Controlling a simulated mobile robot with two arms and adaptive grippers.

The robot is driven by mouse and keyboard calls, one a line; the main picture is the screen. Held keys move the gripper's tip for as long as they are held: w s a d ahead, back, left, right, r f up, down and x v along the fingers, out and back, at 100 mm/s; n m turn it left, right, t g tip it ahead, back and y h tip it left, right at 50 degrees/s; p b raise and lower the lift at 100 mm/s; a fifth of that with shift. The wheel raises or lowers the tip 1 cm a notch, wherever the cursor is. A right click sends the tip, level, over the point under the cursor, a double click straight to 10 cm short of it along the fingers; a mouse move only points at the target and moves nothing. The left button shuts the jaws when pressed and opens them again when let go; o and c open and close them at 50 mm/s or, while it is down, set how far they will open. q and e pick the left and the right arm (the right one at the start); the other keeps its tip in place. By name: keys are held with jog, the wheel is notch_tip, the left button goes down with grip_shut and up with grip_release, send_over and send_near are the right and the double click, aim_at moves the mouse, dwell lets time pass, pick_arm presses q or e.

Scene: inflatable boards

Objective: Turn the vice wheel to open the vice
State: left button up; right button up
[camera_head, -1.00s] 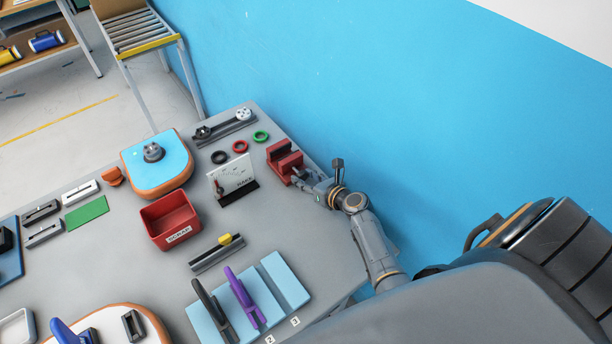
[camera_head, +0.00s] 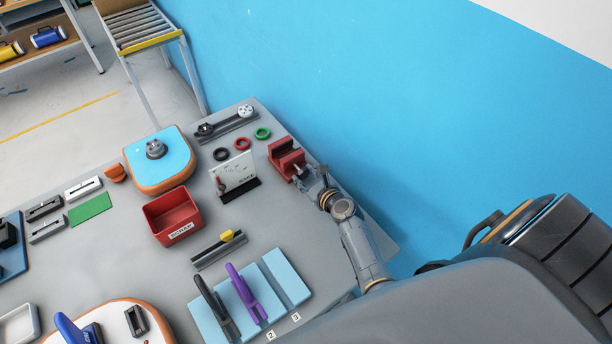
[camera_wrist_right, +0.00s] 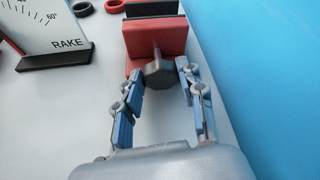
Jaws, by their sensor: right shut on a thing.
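The red vice (camera_head: 286,158) stands near the table's edge by the blue wall. It also fills the top middle of the right wrist view (camera_wrist_right: 156,38). Its grey wheel (camera_wrist_right: 159,73) faces my right gripper. My right gripper (camera_head: 304,177) reaches the vice's near end. In the wrist view its fingers (camera_wrist_right: 162,85) are on both sides of the wheel, and it is shut on the wheel. The gap between the vice's jaws is too small to judge. My left gripper is not in view.
A white RAKE gauge board (camera_head: 235,177) stands left of the vice. Black, red and green rings (camera_head: 242,144) lie beyond it. A red SCRAP bin (camera_head: 172,214) and a blue mat with handled tools (camera_head: 290,279) are nearer. The blue wall (camera_head: 400,110) rises close to the right.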

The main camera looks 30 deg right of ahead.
jog(key=shift+r, duration=0.1)
jog(key=o, duration=1.2)
jog(key=shift+c, duration=0.2)
jog(key=v, duration=1.2)
